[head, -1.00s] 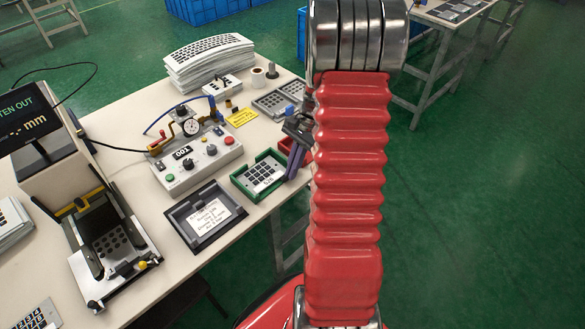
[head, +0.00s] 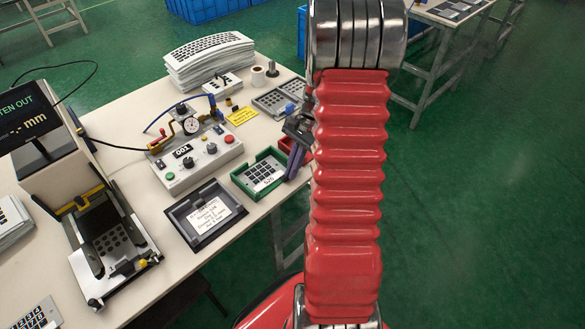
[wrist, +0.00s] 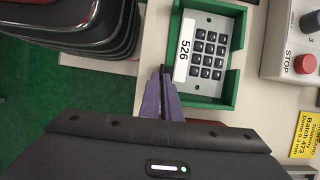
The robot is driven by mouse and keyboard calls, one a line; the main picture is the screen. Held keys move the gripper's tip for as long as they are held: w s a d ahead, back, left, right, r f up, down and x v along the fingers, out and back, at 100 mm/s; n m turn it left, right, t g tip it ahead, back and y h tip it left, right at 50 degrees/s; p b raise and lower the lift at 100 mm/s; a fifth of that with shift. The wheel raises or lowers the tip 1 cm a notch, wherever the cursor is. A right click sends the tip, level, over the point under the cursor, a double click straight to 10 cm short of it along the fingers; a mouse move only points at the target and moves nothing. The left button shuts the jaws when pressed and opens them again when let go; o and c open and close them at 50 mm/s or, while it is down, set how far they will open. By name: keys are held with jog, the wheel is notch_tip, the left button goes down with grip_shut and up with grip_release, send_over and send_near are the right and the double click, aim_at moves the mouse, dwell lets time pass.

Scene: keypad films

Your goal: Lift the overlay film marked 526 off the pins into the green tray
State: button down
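The film marked 526 (wrist: 208,48) is a grey sheet with dark keys and a white label strip. It lies flat inside the green tray (wrist: 232,92), within its walls; in the head view the film (head: 264,173) also sits in the tray (head: 241,186). My gripper (wrist: 161,74) has two purple fingers, just outside the tray's edge beside the label end. A narrow gap shows between the fingertips, and nothing is between them. In the head view my gripper (head: 291,172) is beside the tray, partly hidden by my arm.
A pin fixture (head: 108,243) with a display stands at the left. A grey tray with a paper (head: 206,214), a control box with a gauge (head: 197,160) and a partly hidden red bin (head: 285,143) are near the green tray. The table edge is close by.

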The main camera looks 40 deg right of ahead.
jog(key=c, duration=1.9)
grip_release()
jog(key=shift+f, duration=0.2)
jog(key=v, duration=1.4)
